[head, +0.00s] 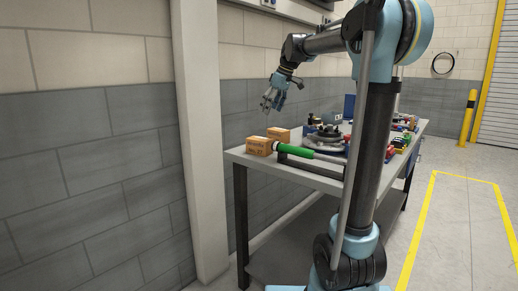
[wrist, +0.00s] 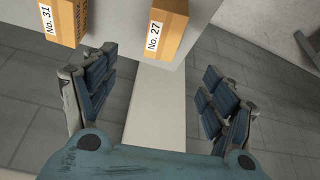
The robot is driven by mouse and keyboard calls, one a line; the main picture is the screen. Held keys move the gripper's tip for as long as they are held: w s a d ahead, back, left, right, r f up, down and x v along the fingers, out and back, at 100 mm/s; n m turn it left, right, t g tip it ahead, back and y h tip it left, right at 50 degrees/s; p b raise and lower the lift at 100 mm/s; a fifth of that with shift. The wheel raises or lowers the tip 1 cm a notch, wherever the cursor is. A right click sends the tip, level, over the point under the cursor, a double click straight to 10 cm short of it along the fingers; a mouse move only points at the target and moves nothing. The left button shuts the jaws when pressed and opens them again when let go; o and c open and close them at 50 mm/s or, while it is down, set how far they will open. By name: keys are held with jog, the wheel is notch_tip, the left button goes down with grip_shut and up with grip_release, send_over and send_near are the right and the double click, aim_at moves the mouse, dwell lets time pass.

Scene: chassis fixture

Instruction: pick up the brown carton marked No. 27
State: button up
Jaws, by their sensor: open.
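The brown carton marked No. 27 (wrist: 166,30) shows at the top of the wrist view, slightly right of centre, its white label facing the gripper. My gripper (wrist: 158,75) is open and empty, its fingers spread wide, with the carton ahead of them and apart from them. A second brown carton, marked No. 31 (wrist: 68,20), lies to its left, partly cut by the frame edge. In the head view my gripper (head: 268,105) hangs above the table's near left end. Two cartons stand there, a front one (head: 259,146) and a rear one (head: 278,134); their numbers are too small to read surely.
The table (head: 235,152) holds a green-handled tool (head: 294,150) close right of the front carton, and dark parts (head: 325,137) behind. A pale wall column (head: 203,130) stands left of the table. Free air lies between my gripper and the cartons.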

aim_at(260, 139)
jog(key=x, duration=1.1)
jog(key=shift+a+f, duration=0.2)
jog(key=shift+s+d+f+x, duration=0.1)
jog(key=shift+x, duration=0.8)
jog(key=shift+s+d+f+x, duration=0.1)
jog(key=shift+s+x, duration=0.05)
jog(key=shift+x, duration=0.75)
jog(key=shift+s+d+x, duration=0.1)
jog(key=shift+x, duration=0.75)
jog(key=shift+f, duration=0.25)
jog(key=c, duration=1.5)
jog(key=shift+r, duration=0.1)
